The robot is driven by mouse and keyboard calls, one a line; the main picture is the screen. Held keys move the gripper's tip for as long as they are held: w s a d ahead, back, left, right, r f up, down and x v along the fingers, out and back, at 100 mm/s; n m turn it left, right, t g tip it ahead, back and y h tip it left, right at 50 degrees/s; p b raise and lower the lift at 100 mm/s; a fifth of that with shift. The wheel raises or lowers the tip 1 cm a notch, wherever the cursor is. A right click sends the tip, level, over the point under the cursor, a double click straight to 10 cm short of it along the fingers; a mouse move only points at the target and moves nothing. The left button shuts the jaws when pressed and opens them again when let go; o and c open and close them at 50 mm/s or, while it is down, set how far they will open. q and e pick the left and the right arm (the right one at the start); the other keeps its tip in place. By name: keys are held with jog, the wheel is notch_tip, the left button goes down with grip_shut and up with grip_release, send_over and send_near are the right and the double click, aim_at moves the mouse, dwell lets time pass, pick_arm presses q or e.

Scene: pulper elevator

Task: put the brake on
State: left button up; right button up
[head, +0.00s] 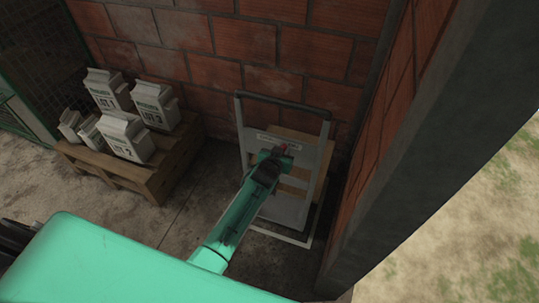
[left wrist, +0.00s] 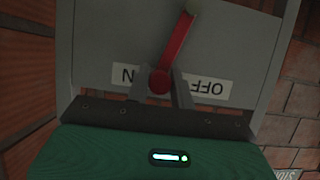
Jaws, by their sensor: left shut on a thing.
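The brake is a red lever (left wrist: 175,50) on a grey panel (left wrist: 105,45) in the left wrist view. A dull round piece is at its upper end and a red ball knob (left wrist: 160,82) at its lower end. A white label reading OFF (left wrist: 208,87) is right of the knob; another (left wrist: 124,74), showing only N, is left. Both appear upside down. My left gripper (left wrist: 161,87) is shut on the red knob, a finger on each side, between the labels.
A dark tubular handle (head: 282,101) tops the grey frame, close to the brick wall (head: 250,40). A wooden pallet (head: 140,178) with several white sacks (head: 126,137) stands left. A dark post (head: 455,100) and brick wall edge close in on the right.

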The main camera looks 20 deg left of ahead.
pick_arm(q)
jog(key=shift+d+f, duration=0.1)
jog(key=shift+d, duration=0.2)
jog(key=shift+f, duration=0.1)
jog(key=shift+o, duration=0.3)
jog(key=shift+s+d+f+b, duration=0.1)
jog(key=shift+d+f+b, duration=0.3)
jog(key=shift+d, duration=0.15)
jog(key=shift+s+d+f+b, duration=0.1)
jog(key=shift+d+f+b, duration=0.15)
jog(key=shift+d+b, duration=0.2)
jog(key=shift+s+d+f, duration=0.1)
jog(key=shift+d+f, duration=0.05)
jog(key=shift+d, duration=0.05)
jog(key=o, duration=0.6)
jog(key=shift+d, duration=0.15)
jog(key=shift+w+r, duration=0.2)
